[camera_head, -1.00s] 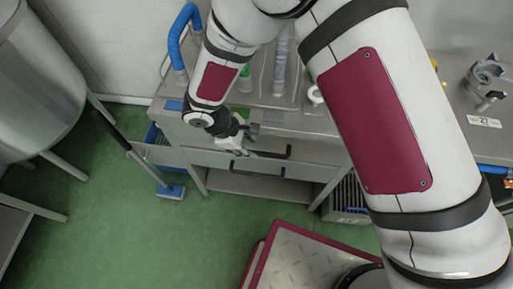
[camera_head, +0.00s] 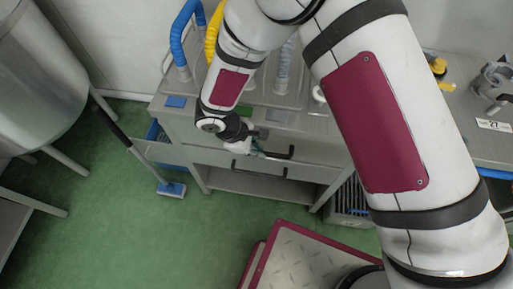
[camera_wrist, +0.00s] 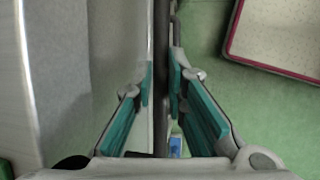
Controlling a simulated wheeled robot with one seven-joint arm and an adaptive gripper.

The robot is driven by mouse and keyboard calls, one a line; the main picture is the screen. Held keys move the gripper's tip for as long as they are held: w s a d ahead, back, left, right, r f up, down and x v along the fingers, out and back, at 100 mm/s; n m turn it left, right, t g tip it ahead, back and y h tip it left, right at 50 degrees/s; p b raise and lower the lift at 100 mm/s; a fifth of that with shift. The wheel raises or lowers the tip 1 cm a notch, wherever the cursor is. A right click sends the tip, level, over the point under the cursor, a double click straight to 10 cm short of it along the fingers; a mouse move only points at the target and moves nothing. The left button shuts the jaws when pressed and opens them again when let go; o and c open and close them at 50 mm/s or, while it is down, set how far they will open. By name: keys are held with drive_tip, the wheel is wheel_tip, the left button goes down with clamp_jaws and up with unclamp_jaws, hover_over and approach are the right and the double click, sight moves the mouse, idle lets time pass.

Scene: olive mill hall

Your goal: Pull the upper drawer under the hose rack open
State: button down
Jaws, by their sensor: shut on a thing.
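The upper drawer (camera_head: 211,157) is a grey front under the hose rack's grey top, with a dark bar handle (camera_head: 280,156). It looks shut or nearly so. My gripper (camera_head: 257,147) is at the left part of this handle, partly hidden by my wrist. In the wrist view, the teal-padded fingers (camera_wrist: 163,84) stand on either side of the dark handle bar (camera_wrist: 161,45) and are shut on it. A second dark handle (camera_head: 258,174) sits just below, on the lower drawer.
A blue hose (camera_head: 177,40) and a yellow hose (camera_head: 212,33) stand on the rack. A blue-headed broom (camera_head: 172,189) leans at the left. A red-edged platform (camera_head: 290,250) lies in front. Green floor (camera_head: 150,240) is clear at the left.

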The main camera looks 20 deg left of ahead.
drive_tip(key=s+d, duration=0.3)
drive_tip(key=s, duration=0.9)
drive_tip(key=s+d+b, duration=0.1)
drive_tip(key=s+d, duration=0.2)
drive_tip(key=s, duration=1)
drive_tip(key=shift+s, duration=0.3)
drive_tip(key=c, duration=1.6)
unclamp_jaws()
drive_tip(key=v, duration=0.7)
drive_tip(key=shift+r, duration=0.3)
